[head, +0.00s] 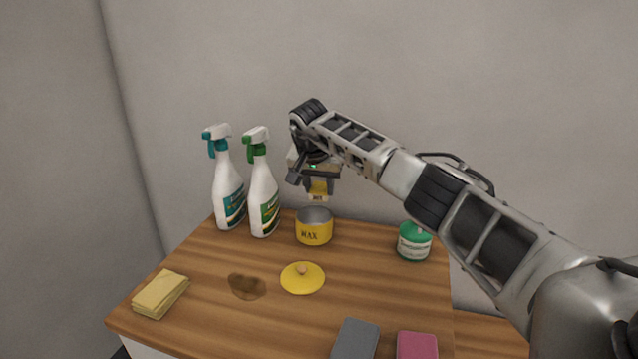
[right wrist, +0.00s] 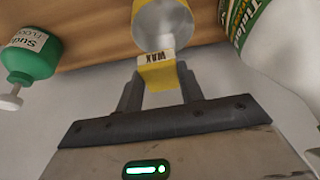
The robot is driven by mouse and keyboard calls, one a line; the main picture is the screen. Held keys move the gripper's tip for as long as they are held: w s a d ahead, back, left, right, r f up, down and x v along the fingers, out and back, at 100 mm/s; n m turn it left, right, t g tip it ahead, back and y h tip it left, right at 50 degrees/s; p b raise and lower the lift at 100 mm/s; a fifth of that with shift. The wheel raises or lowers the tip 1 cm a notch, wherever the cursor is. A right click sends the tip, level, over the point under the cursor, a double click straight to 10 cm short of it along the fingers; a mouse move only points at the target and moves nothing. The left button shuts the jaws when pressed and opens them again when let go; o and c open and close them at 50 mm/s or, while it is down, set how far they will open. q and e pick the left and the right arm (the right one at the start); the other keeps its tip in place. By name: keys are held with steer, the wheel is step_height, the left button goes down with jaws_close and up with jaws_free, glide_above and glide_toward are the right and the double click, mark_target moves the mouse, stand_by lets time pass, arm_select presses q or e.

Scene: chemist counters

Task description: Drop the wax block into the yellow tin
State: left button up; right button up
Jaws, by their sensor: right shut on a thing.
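The yellow tin (head: 314,231), marked WAX, stands open on the wooden counter; its grey inside also shows in the right wrist view (right wrist: 163,25). Its yellow lid (head: 302,279) with a small knob lies on the counter in front of it. My right gripper (head: 318,194) is shut on the wax block (right wrist: 157,72), a yellow block with a pale end lettered WAX. The right gripper points down and holds the block above the tin, apart from the counter. My left gripper is not in view.
Two spray bottles (head: 229,195) (head: 263,200) stand close to the left of the tin. A green jar (head: 414,242) stands to the right. Yellow cloths (head: 160,294), a brown stain (head: 247,287), a grey block (head: 356,340) and a pink block (head: 417,345) are nearer the front.

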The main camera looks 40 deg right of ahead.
steer(key=o, duration=1.1)
steer(key=shift+c, duration=0.2)
steer(key=b+v, duration=0.1)
steer(key=v, duration=1.5)
steer(key=shift+a, duration=0.1)
